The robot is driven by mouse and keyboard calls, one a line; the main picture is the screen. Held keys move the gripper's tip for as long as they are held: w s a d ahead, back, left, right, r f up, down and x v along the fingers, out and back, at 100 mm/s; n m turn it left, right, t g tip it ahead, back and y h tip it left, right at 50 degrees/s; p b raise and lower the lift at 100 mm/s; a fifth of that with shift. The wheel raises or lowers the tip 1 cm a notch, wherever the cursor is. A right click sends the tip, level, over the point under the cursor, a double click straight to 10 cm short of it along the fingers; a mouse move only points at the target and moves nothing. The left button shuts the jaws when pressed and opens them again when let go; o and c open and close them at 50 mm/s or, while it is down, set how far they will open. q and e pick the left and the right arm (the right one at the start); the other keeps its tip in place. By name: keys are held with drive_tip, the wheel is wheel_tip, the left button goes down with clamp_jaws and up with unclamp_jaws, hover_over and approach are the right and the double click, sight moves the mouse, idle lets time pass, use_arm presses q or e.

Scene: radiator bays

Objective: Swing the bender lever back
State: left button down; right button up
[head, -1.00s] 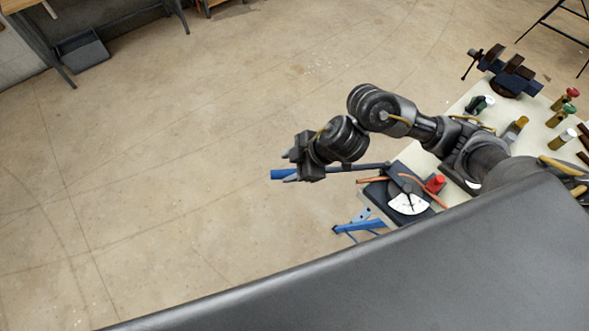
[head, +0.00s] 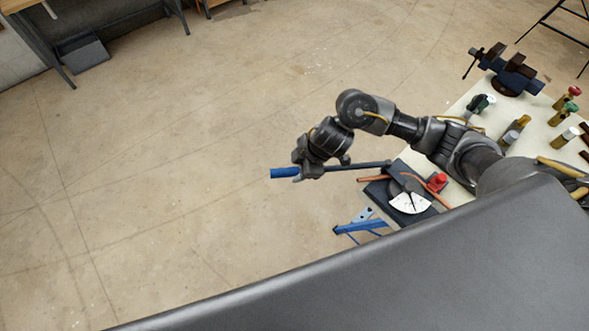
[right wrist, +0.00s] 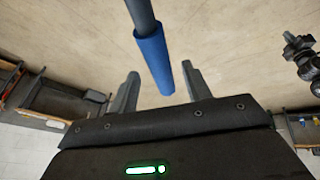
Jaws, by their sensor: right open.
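The bender lever is a dark rod (head: 352,166) with a blue grip (head: 284,173) at its left end, reaching out past the bench edge over the floor. The bender (head: 391,190) has a dark base, a white dial and a red block, with a copper pipe (head: 373,179) in it. My right gripper (head: 297,174) is at the lever, close to the blue grip. In the right wrist view the blue grip (right wrist: 155,60) lies between the two open fingers (right wrist: 160,85), apart from both.
The pale bench (head: 455,130) holds a vise (head: 508,72) and several brass fittings with coloured caps. A blue bracket (head: 360,226) shows below the bender. The floor to the left is clear. A dark panel covers the lower picture.

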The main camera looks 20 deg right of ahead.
drive_tip(key=shift+x, duration=1)
drive_tip(key=shift+w, duration=0.1)
clamp_jaws()
